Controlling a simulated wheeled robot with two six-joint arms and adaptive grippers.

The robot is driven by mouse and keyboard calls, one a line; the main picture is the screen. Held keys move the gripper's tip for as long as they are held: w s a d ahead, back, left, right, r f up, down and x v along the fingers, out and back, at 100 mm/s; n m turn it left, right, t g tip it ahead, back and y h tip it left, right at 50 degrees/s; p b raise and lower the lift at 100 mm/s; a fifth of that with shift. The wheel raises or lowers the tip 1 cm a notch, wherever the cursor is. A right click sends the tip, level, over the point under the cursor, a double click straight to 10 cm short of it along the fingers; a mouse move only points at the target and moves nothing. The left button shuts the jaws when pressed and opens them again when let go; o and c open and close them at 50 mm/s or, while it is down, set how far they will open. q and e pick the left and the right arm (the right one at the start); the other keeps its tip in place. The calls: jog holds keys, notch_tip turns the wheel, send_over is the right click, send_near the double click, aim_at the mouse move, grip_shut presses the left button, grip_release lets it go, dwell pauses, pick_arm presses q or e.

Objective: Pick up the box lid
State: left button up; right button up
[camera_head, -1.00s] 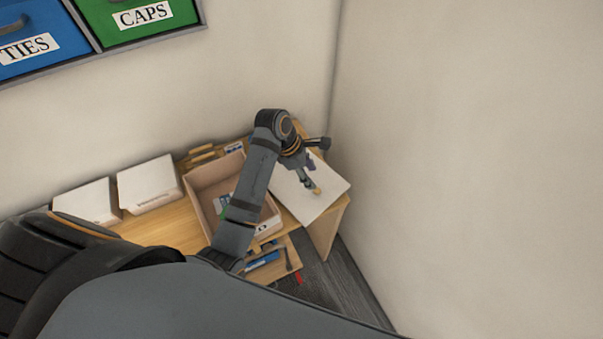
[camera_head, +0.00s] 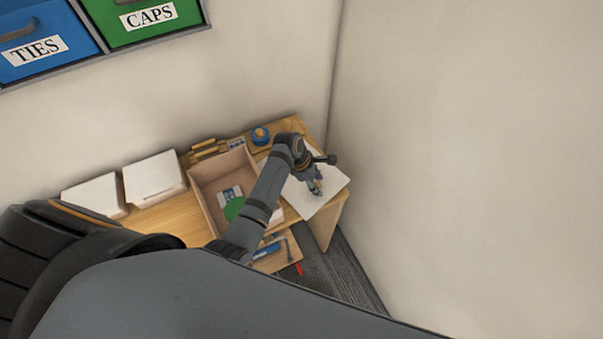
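A flat white panel, which looks like the box lid (camera_head: 332,190), lies at the right end of the wooden table. An open box (camera_head: 209,208) without a cover stands to its left, with a green item and a white-and-blue item inside. My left gripper (camera_head: 316,188) points down over the white panel. It is small and partly dark against my wrist, so I cannot tell whether its fingers are open or touch the panel. My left forearm hides part of the open box and the panel's left side. My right gripper is not in view.
Two white-topped boxes (camera_head: 154,178) (camera_head: 95,194) stand on the table's left. A blue round item (camera_head: 260,136) sits behind the open box. A lower wooden surface in front holds tools (camera_head: 267,249). A wall rises close on the right. Blue and green bins (camera_head: 150,18) hang above.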

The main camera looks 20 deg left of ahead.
pick_arm(q)
jog(key=c, duration=0.7)
grip_shut()
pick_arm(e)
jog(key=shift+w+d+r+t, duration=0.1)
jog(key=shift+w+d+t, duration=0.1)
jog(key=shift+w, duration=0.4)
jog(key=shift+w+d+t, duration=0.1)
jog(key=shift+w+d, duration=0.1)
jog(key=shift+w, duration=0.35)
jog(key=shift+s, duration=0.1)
